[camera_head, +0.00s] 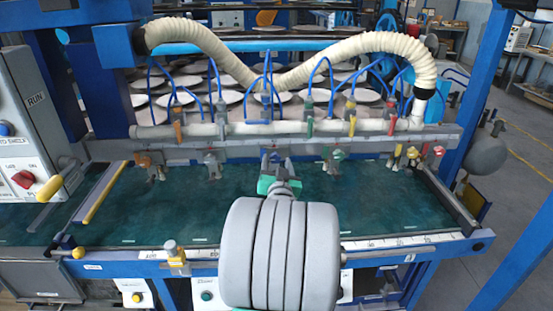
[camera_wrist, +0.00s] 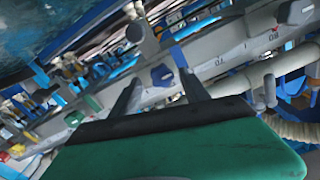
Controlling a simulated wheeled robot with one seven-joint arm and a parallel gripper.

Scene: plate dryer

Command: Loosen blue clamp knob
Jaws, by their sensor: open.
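The blue clamp knob (camera_wrist: 162,75) shows in the wrist view on the grey rail, in the gap between my fingers as seen from the wrist. My gripper (camera_wrist: 158,80) is open, with one dark finger on each side of the knob in the picture. I see no contact, and the remaining distance is hard to tell. In the camera_head view my gripper (camera_head: 277,165) is near the middle of the long rail (camera_head: 240,150). The knob is not clearly visible there, as my gripper and arm cover that spot.
Along the rail sit an orange clamp (camera_head: 150,163), a grey clamp (camera_head: 211,164), a green clamp (camera_head: 333,158) and yellow ones (camera_head: 398,155) at right. A cream hose (camera_head: 350,46) and thin blue tubes hang above. The green bed (camera_head: 375,205) below the rail is mostly clear.

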